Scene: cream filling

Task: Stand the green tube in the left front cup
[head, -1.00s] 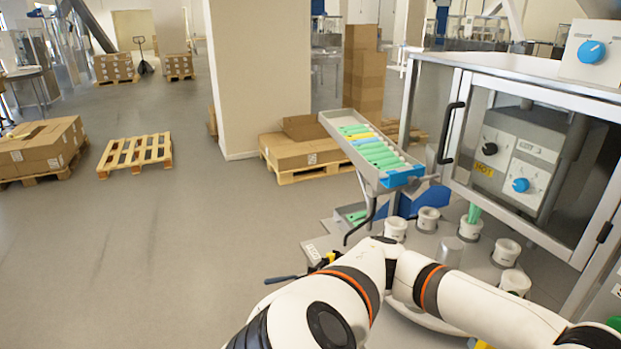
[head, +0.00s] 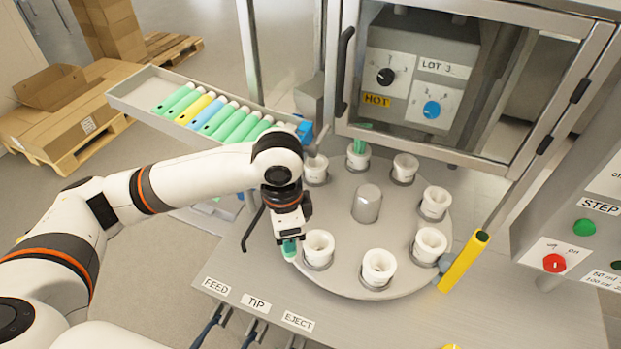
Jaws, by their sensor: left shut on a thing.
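My left gripper (head: 289,232) points down at the left edge of the round turntable (head: 345,210) and is shut on a green tube (head: 289,249). Only the tube's lower end shows below the fingers. The left front cup (head: 318,247), white and upright, stands just right of the tube and looks empty. The tube is beside this cup, not in it. How high the tube is above the table is hard to tell. My right gripper is not in view.
A tilted tray (head: 140,103) of coloured tubes lies behind my arm. A glass-doored cabinet (head: 335,100) and yellow post (head: 464,262) border the turntable.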

